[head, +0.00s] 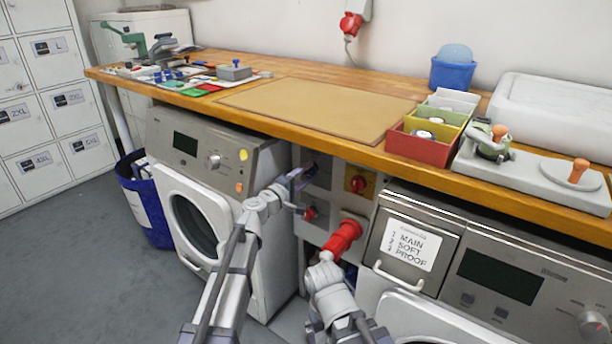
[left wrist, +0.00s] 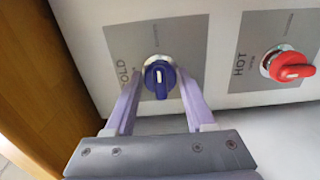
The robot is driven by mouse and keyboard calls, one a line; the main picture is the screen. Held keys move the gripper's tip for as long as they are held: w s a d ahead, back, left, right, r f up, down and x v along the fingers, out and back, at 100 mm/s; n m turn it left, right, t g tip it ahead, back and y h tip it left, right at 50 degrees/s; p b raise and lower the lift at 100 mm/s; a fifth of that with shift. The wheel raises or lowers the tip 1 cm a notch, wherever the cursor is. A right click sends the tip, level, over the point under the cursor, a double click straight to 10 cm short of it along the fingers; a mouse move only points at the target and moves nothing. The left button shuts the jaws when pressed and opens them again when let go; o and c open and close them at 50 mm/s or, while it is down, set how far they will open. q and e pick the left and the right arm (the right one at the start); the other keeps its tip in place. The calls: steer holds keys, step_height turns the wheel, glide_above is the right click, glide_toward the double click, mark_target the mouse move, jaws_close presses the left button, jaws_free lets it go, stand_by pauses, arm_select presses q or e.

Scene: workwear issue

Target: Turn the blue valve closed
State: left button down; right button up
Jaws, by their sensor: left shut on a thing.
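The blue valve (left wrist: 159,80) is a round knob with a pale stripe, on a grey plate marked COLD in the left wrist view. The stripe runs up and down in that picture. My left gripper (left wrist: 159,88) has one finger on each side of the knob and is shut on it. In the head view my left gripper (head: 298,181) reaches the panel between the two washing machines, and largely hides the knob. My right arm comes in at the bottom centre; its fingers cannot be made out near the red plug.
A red valve (left wrist: 290,66) marked HOT sits beside the blue one. The panel also carries a red-and-yellow switch (head: 358,184) and a large red plug (head: 343,239). The wooden worktop (head: 290,77) overhangs above. Washing machines (head: 192,225) stand at both sides.

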arm_select(q)
steer(key=shift+s, duration=0.1)
steer(key=shift+c, duration=1.3)
jaws_free()
steer(key=v, duration=0.7)
steer(key=shift+s+a, duration=0.25)
steer(key=x, duration=0.8)
steer(key=shift+s, duration=0.1)
